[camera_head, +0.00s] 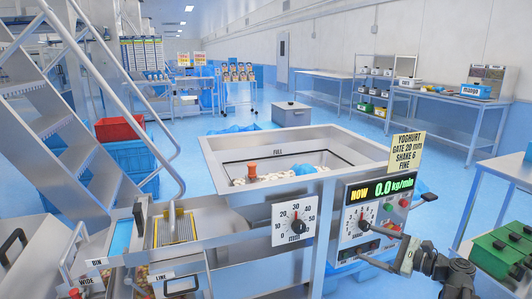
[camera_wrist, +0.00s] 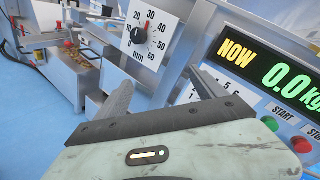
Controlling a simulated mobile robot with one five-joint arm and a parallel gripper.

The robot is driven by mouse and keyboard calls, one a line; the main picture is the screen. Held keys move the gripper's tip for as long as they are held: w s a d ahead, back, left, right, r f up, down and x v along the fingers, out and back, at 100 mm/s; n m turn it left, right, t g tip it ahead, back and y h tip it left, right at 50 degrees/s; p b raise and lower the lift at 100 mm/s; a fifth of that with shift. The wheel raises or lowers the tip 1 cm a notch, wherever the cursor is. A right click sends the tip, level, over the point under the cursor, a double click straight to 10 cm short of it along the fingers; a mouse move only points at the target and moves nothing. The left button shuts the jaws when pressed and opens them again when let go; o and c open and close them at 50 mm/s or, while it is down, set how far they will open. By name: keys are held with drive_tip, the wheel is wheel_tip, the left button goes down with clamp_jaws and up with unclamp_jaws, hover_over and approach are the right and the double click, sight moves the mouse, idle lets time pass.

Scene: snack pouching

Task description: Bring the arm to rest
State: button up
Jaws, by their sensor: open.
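My gripper (camera_head: 364,246) is at the lower right in the head view, in front of the control panel (camera_head: 384,190) of the hopper machine. In the wrist view my gripper (camera_wrist: 163,84) shows two grey fingers spread wide apart with nothing between them. The fingers point toward the panel and the dial plate. I cannot tell how near the fingertips are to the panel's lower knob. The forearm behind the gripper reaches in from the lower right.
The steel hopper (camera_head: 222,150) holds pale pieces, an orange-topped item and a blue item. A mm dial (camera_head: 296,226) points near 30; the display (camera_head: 394,187) reads 0.0 kg/min. Stairs (camera_head: 62,125) rise at left. Open blue floor lies behind.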

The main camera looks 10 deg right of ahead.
drive_tip(key=w+a+r+n+g+y+p, duration=0.1)
drive_tip(key=a+r+n+g+p, duration=0.2)
drive_tip(key=a, duration=0.4)
drive_tip(key=w+a+r+n+g+p, duration=0.1)
drive_tip(key=a+r+g+p, duration=0.1)
drive_tip(key=a+r+p, duration=0.45)
drive_tip(key=s+a+n+g+h+p, duration=0.3)
drive_tip(key=a+n+p, duration=0.3)
drive_tip(key=a, duration=0.4)
drive_tip(key=s+a+n+g+h+p, duration=0.2)
drive_tip(key=s+a+n+g+p, duration=0.15)
drive_tip(key=a+p, duration=0.45)
drive_tip(key=s+d+f+n+g+h, duration=0.1)
drive_tip(key=s+d+f+n+h, duration=0.1)
drive_tip(key=d+n+h, duration=0.5)
drive_tip(key=shift+s+d+f, duration=0.15)
drive_tip(key=shift+d+f, duration=0.4)
drive_tip(key=shift+f, duration=0.05)
drive_tip(key=shift+d, duration=0.1)
